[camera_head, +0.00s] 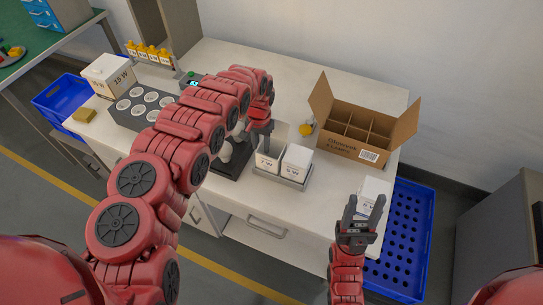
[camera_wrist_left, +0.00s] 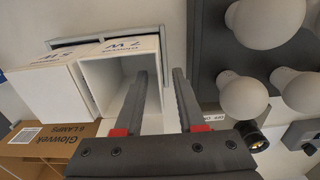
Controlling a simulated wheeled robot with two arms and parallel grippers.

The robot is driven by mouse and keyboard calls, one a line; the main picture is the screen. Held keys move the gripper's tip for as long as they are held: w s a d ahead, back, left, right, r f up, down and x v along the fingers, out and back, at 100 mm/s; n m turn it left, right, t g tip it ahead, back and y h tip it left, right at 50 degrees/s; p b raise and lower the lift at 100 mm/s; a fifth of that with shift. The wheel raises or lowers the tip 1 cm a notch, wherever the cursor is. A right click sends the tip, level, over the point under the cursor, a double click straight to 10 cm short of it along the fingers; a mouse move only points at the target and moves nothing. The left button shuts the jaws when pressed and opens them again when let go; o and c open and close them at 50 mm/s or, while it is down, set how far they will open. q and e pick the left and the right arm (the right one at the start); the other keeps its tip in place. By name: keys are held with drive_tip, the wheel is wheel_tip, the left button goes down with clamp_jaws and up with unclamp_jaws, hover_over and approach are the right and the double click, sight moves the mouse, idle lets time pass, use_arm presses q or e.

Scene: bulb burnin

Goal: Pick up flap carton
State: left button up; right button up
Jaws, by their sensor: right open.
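A white carton (camera_head: 374,190) stands near the right end of the table. My right gripper (camera_head: 364,207) is open in front of it and hides part of it, so I cannot tell if they touch. An open-topped white carton marked 7 W (camera_head: 270,160) stands beside a closed white carton (camera_head: 297,160) in a grey tray.
A brown divided box (camera_head: 355,145) with raised flaps stands at the back right. A blue crate (camera_head: 410,235) is beside the table's right end.

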use_arm(q)
drive_tip(key=shift+f, duration=1.1)
clamp_jaws()
idle(0.7)
